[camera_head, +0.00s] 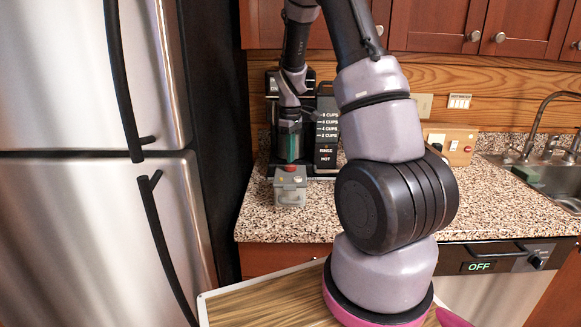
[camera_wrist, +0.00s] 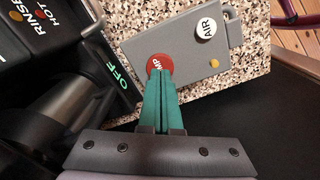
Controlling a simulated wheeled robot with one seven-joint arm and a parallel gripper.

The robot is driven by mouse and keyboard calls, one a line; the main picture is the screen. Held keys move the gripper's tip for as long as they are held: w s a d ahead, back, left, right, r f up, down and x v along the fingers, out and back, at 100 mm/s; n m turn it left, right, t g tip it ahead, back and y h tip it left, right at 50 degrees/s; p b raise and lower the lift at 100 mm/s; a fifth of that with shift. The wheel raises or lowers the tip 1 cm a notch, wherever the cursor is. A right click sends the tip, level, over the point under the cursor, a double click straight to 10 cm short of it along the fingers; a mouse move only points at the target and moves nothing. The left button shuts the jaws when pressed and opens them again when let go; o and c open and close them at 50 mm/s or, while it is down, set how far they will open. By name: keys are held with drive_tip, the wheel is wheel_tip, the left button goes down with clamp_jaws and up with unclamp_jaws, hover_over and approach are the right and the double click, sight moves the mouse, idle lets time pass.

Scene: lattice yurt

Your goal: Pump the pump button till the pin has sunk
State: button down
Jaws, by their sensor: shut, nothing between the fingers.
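A grey box (camera_head: 290,193) stands on the speckled counter and shows from above in the wrist view (camera_wrist: 190,75). Its round red pump button (camera_wrist: 159,63) is partly hidden by my fingertips; a bit of red shows in the head view (camera_head: 289,168). A small yellow round piece (camera_wrist: 214,62), which looks like the pin, is on the box's top face; its height is not clear from above. A white round part marked AIR (camera_wrist: 205,29) is beside it. My gripper (camera_wrist: 164,74), with green fingers, is shut and empty, pointing down at the button's edge; whether it touches is unclear.
A black coffee maker (camera_head: 326,130) stands close behind the box. A panel reading OFF (camera_head: 478,267) is on the front below the counter. A steel fridge (camera_head: 95,220) is at the left, a sink (camera_head: 555,175) at the right. The counter in front of the box (camera_head: 280,226) is clear.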

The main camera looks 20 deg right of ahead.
drive_tip(key=shift+f, duration=0.15)
drive_tip(key=shift+f, duration=0.9)
drive_tip(key=shift+r, duration=1.1)
drive_tip(key=shift+f, duration=0.1)
drive_tip(key=shift+f, duration=1.05)
drive_tip(key=shift+r, duration=1.15)
